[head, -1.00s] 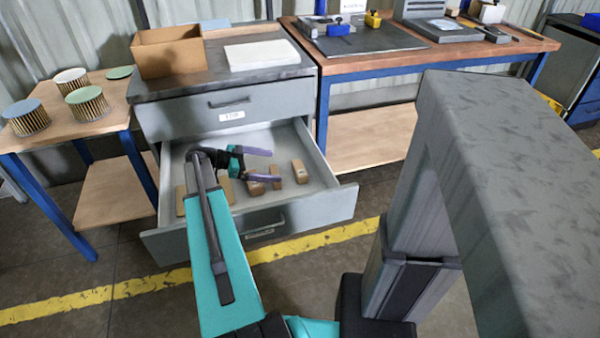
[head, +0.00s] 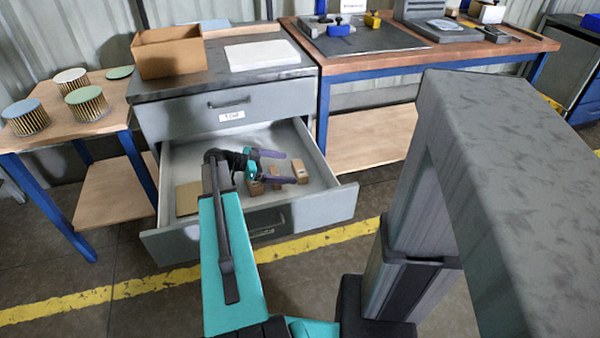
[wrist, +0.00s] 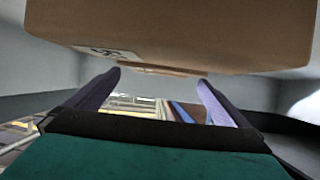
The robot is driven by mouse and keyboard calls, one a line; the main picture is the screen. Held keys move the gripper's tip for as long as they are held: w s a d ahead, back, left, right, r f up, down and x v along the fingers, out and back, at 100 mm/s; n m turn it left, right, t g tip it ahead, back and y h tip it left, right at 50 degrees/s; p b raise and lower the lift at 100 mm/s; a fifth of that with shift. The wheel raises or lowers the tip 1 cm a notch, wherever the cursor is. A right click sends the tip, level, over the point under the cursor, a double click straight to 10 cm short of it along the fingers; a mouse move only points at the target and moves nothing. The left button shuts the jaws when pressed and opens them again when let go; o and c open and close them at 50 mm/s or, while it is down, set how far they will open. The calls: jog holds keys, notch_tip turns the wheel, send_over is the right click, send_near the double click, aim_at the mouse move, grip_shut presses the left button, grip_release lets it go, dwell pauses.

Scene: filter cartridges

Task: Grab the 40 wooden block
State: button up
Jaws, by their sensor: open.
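Several small wooden blocks lie in the open drawer (head: 225,215). One block (head: 301,171) is at the right, just past my fingertips, and another (head: 257,187) is beside the near finger. My gripper (head: 284,167) is inside the drawer area, open, with its purple fingers pointing right. In the wrist view a large brown block (wrist: 180,35) fills the top of the picture, above the fingertips (wrist: 160,80). It has a pale label (wrist: 105,52) whose marking I cannot read. I cannot tell which block is the 40 one. Nothing is visibly held between the fingers.
A flat brown piece (head: 188,199) lies at the drawer's left. The cabinet top (head: 210,84) above holds a cardboard box (head: 170,58) and a white slab (head: 262,55). A side table (head: 85,128) with filter cartridges stands left, and a workbench (head: 450,50) stands right.

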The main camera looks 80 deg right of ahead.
aim_at(295, 168)
jog(key=shift+x, duration=1.95)
jog(key=shift+w, duration=0.1)
jog(key=c, duration=1.2)
jog(key=shift+r+p, duration=0.3)
jog(key=shift+r, duration=4.65)
